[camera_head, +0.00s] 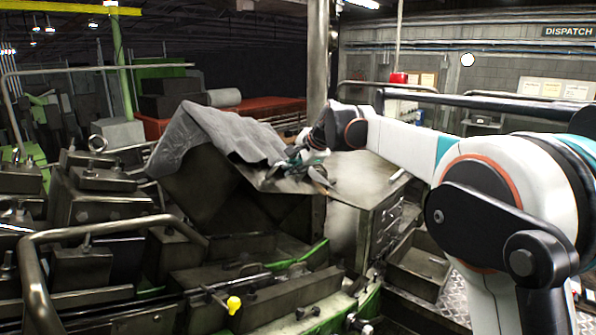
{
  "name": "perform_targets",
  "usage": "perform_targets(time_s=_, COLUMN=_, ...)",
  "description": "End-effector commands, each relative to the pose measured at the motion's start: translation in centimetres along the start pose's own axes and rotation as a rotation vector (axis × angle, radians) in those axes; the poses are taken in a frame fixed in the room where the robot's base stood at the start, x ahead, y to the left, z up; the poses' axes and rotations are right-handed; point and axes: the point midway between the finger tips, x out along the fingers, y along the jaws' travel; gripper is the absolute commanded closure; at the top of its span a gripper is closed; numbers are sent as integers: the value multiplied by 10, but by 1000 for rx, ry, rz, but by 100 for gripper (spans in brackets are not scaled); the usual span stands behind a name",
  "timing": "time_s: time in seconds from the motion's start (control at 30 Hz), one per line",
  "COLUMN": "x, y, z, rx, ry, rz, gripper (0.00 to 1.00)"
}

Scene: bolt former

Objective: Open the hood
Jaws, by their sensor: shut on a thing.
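My gripper (305,168) is at the hood's right edge, beside the flat top of a metal cabinet. It is small and partly blurred against the metal. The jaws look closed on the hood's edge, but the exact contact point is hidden.
A metal cabinet (365,185) stands right of the hood. A bent tube rail (35,265) and heavy machine blocks (105,205) fill the left. A yellow knob (234,304) is at the front. A vertical post (318,60) rises behind the hood.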

Motion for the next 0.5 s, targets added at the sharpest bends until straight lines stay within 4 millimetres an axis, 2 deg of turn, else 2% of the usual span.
perform_targets(time_s=0.43, x=1, y=-2, z=1, rx=0, ry=0, rz=-1, gripper=100)
perform_targets(time_s=0.47, x=1, y=-2, z=1, rx=0, ry=0, rz=-1, gripper=85)
perform_targets(time_s=0.5, x=1, y=-2, z=1, rx=0, ry=-1, rz=-1, gripper=76)
